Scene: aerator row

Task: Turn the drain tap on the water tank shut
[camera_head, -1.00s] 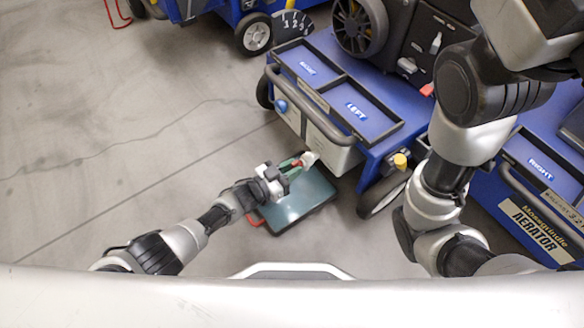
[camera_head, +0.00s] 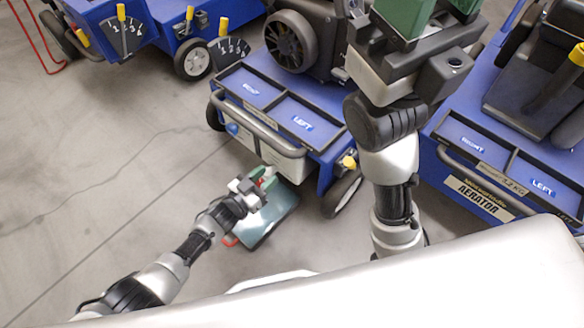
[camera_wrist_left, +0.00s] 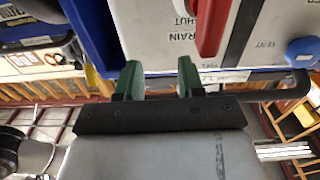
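The white water tank (camera_head: 282,163) sits under the tray of the middle blue cart. In the left wrist view the tank face (camera_wrist_left: 160,35) carries a label reading "DRAIN" and "SHUT". A red tap handle (camera_wrist_left: 212,28) hangs down beside the label, its upper part cut off by the frame edge. My left gripper (camera_head: 268,178) is low by the tank. Its green fingers (camera_wrist_left: 160,80) are apart with nothing between them, below and left of the handle and not touching it. My right gripper (camera_head: 437,14) is high at the top edge, its green fingers apart, partly cut off.
A blue knob (camera_wrist_left: 302,52) sits by the "VENT" label, right of the drain. A dark bar (camera_wrist_left: 275,92) runs near the fingers. Another blue aerator (camera_head: 470,195) stands right. Floor at left is clear.

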